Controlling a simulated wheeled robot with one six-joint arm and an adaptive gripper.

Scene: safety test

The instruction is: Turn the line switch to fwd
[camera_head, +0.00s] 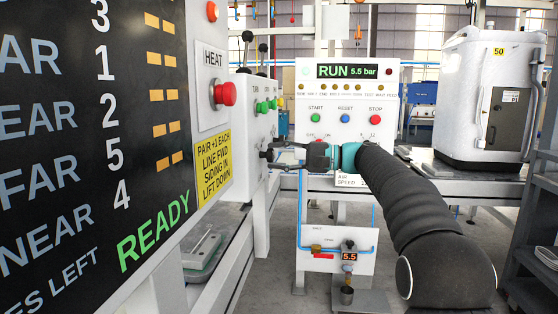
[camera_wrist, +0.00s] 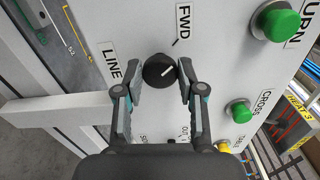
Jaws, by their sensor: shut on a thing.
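The line switch is a round black knob (camera_wrist: 157,69) on a white panel, between the "LINE" label (camera_wrist: 111,61) and the "FWD" label (camera_wrist: 183,22). A white mark on its face slants toward the upper right in the wrist view. I cannot tell whether it lines up exactly with the short FWD tick. My gripper (camera_wrist: 160,77) is shut on the knob, with one finger at each side. In the head view my gripper (camera_head: 283,156) reaches the side of the white cabinet (camera_head: 246,95), and the knob is mostly hidden there.
Green buttons (camera_wrist: 275,25) and (camera_wrist: 240,112) sit right of the knob on the same panel. In the head view a large display board (camera_head: 90,230) fills the left. A run panel (camera_head: 345,90) stands behind my arm, and a white machine (camera_head: 490,90) is at right.

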